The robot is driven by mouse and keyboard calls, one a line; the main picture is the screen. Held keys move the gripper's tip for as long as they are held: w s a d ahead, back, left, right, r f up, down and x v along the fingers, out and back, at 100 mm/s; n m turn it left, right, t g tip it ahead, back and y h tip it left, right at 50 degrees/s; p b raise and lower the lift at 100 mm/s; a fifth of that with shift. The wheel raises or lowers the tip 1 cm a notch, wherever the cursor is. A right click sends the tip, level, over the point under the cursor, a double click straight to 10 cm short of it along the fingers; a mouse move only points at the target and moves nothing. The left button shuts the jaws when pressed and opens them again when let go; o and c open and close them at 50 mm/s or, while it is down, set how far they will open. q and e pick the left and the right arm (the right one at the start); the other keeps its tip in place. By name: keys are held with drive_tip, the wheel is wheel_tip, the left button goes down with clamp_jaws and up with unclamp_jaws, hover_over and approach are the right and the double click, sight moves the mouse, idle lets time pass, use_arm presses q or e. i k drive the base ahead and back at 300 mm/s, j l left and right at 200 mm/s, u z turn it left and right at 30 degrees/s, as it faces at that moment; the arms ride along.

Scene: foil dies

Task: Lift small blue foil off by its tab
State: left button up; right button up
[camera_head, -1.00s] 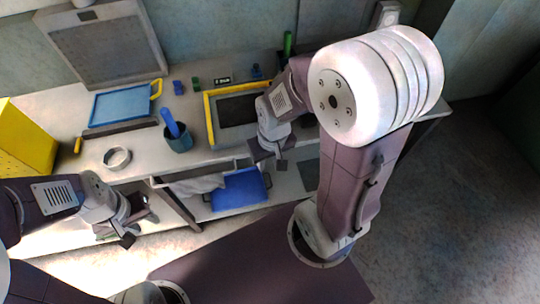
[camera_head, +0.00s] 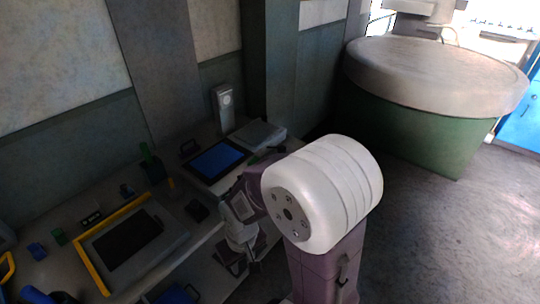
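A flat blue sheet, which looks like the small blue foil (camera_head: 217,160), lies in a dark frame on the bench, near the wall. I cannot make out its tab. My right gripper (camera_head: 241,264) hangs at the bench's front edge, nearer to me than the foil and apart from it. Its dark fingers look spread, with nothing seen between them. My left gripper is out of view.
A dark plate in a yellow-edged frame (camera_head: 85,257) lies left of the foil. A grey block (camera_head: 257,134) and an upright grey device (camera_head: 223,108) stand beside and behind the foil. A round green-sided table (camera_head: 410,125) stands at the right. Open floor lies between.

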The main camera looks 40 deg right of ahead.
sight(214, 161)
drive_tip(key=z, duration=0.85)
drive_tip(key=i+l+u, duration=0.3)
drive_tip(key=l+u, duration=0.15)
drive_tip(key=i+l+u, duration=0.25)
drive_tip(key=l+u, duration=0.25)
drive_tip(key=i+l+u, duration=0.15)
drive_tip(key=l+u, duration=0.3)
drive_tip(key=l, duration=0.25)
drive_tip(key=l+u, duration=0.45)
drive_tip(key=l, duration=0.15)
drive_tip(key=k+l+u, duration=0.1)
drive_tip(key=l+u, duration=0.4)
drive_tip(key=l, duration=0.15)
